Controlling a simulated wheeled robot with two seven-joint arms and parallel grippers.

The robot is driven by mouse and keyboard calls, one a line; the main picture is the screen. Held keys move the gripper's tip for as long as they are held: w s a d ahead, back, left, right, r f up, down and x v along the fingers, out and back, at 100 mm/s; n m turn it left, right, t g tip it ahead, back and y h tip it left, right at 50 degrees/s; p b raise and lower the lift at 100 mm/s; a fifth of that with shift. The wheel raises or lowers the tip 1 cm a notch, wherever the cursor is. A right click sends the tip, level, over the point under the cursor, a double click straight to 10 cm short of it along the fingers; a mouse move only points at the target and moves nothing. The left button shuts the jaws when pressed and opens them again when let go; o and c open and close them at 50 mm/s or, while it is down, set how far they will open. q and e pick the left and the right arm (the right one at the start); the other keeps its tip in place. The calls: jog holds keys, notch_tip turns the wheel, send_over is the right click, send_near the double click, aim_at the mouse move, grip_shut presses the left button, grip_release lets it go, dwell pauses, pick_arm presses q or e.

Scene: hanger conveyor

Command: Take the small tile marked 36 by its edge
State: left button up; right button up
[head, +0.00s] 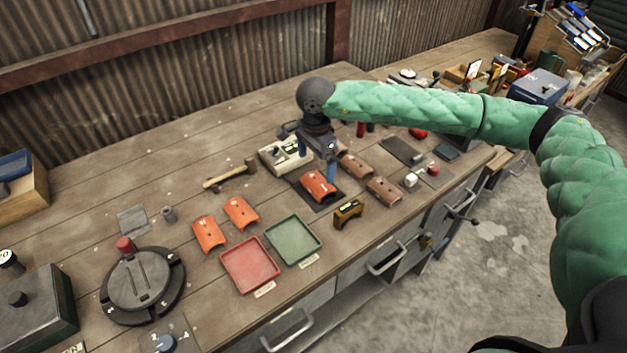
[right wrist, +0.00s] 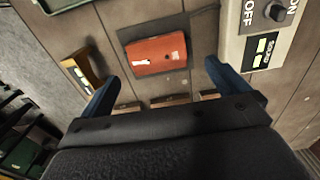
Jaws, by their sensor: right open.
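An orange curved tile (head: 318,187) lies on a dark square mat (head: 325,206) in the middle of the bench. It also shows in the right wrist view (right wrist: 155,55), with white marks too small to read. Two more orange tiles (head: 208,234) (head: 241,212) lie to its left, and brown tiles (head: 385,191) (head: 356,166) lie to its right. I cannot read 36 on any of them. My right gripper (head: 329,168) is open and empty, above and beside the tile on the mat. In the right wrist view its blue fingers (right wrist: 162,73) stand wide apart. My left gripper is not in view.
A switch box (head: 285,156) stands close behind the mat, and a small brown-yellow block (head: 348,213) stands in front. Red (head: 250,265) and green (head: 293,241) trays lie left of the block. A hammer (head: 230,175) and a round turntable (head: 142,285) are further left.

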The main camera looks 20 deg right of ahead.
aim_at(317, 182)
jog(key=shift+s+f, duration=0.1)
jog(key=shift+f, duration=0.55)
notch_tip(317, 182, down, 5)
jog(key=shift+s+d+r+p, duration=0.1)
jog(key=shift+r+p, duration=0.05)
jog(key=shift+p, duration=0.25)
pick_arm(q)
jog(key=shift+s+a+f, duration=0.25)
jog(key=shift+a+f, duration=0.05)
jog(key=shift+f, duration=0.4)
pick_arm(e)
jog(key=shift+f, duration=0.25)
jog(key=c, duration=0.8)
